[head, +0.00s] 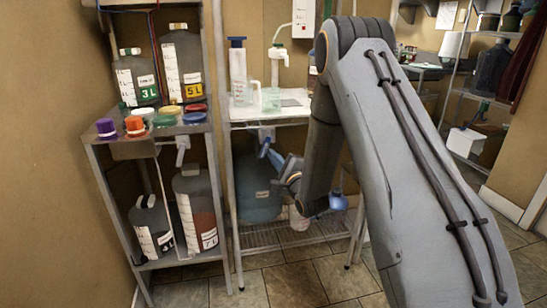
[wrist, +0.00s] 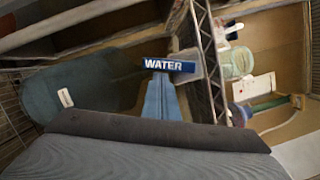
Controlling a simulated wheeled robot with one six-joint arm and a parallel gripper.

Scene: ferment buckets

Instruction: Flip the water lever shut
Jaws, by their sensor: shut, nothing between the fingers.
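The water lever (head: 264,149) is a small dark blue piece below the edge of the white-topped stand. In the wrist view it shows as a blue bar marked WATER (wrist: 168,65). My gripper (head: 273,158) is shut and empty, its tips right at the lever. In the wrist view its narrow closed fingers (wrist: 161,85) reach up to the bar's lower edge; I cannot tell whether they touch it. The blue-grey water tank (head: 257,192) stands below the lever, partly behind my gripper, and shows at left in the wrist view (wrist: 85,88).
A shelf rack (head: 160,153) with marked buckets and coloured lids stands close at left. The stand's white top (head: 283,113) holds a tall cylinder (head: 237,75) and a clear beaker (head: 270,99). My arm hides much of the right side. Tiled floor (head: 285,285) shows in front.

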